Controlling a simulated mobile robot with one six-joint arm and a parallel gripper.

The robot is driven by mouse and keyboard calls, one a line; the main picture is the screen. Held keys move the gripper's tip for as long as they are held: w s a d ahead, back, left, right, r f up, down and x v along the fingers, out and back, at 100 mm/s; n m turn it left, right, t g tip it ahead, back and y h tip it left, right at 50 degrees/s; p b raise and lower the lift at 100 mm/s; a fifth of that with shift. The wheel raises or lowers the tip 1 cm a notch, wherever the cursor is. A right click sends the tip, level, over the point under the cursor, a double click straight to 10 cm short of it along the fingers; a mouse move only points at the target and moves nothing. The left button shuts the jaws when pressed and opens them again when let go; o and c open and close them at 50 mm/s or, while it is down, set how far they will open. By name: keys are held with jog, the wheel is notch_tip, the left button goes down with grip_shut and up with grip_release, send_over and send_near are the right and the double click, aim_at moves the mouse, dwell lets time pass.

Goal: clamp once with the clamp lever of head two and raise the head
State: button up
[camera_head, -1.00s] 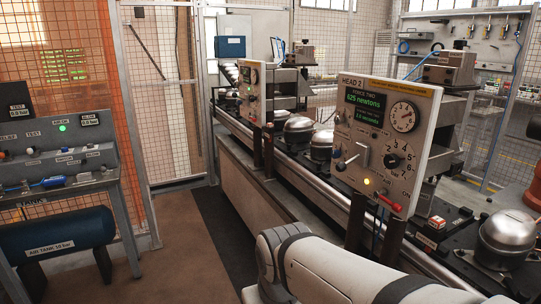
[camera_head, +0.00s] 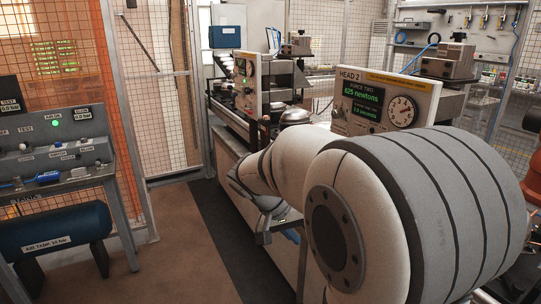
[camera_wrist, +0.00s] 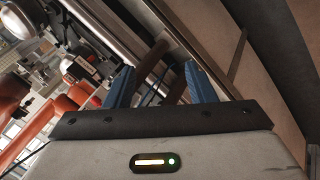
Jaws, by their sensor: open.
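The head two panel (camera_head: 349,83) stands upright at right of centre in the head view, with a green newton readout and a round dial (camera_head: 402,110). My arm covers the lower part of this panel, so its clamp lever and the other controls there are hidden. My gripper (camera_wrist: 158,75) is open in the wrist view, with its two blue fingers apart. Dark posts show between and beyond the fingers, and nothing is clearly held. I cannot make out the clamp lever in the wrist view.
Another head panel (camera_head: 244,85) stands farther back along the line. A test console (camera_head: 55,160) and a blue air tank (camera_head: 55,232) are at the left. The brown floor (camera_head: 180,250) between is clear. Mesh fencing (camera_head: 165,105) closes the back.

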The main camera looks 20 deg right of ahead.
jog(key=w+d+r+m+g+h+p, duration=0.1)
jog(key=w+d+r+m+h, duration=0.2)
jog(key=w+d+m+h, duration=0.4)
jog(key=w+d+r+m+g+h+p, duration=0.1)
jog(key=w+d+r+m+h, duration=0.3)
jog(key=w+d, duration=0.55)
jog(key=d, duration=0.1)
jog(key=d+p, duration=0.1)
jog(key=d, duration=0.3)
jog(key=shift+w+d+f+p, duration=0.15)
jog(key=shift+d+f+p, duration=0.1)
jog(key=shift+p, duration=0.1)
jog(key=shift+c, duration=0.2)
grip_shut()
